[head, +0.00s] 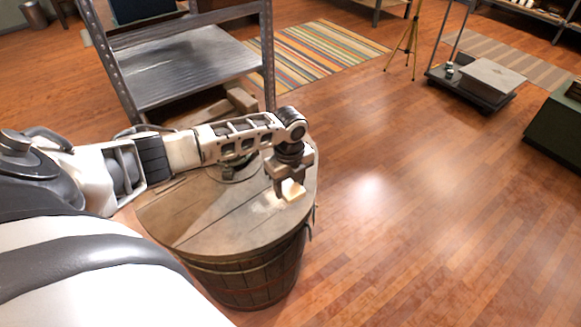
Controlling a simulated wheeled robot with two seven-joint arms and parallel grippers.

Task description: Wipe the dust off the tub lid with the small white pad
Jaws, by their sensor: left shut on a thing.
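The wooden tub (252,277) stands on the floor with its round plank lid (195,224) on top. My left arm reaches across the lid from the left. My left gripper (287,190) points down over the right part of the lid and is shut on the small white pad (293,190). The pad is at the lid's surface; whether it presses on it I cannot tell. A pale dusty patch (262,217) shows on the lid just left of the pad. My arm hides part of the lid's far side. My right gripper is not in view.
A metal shelf rack (185,68) stands close behind the tub. A striped rug (315,55), a tripod (408,45) and a low cart with a box (490,77) are farther back. A dark green chest (556,128) is at the right. The floor right of the tub is clear.

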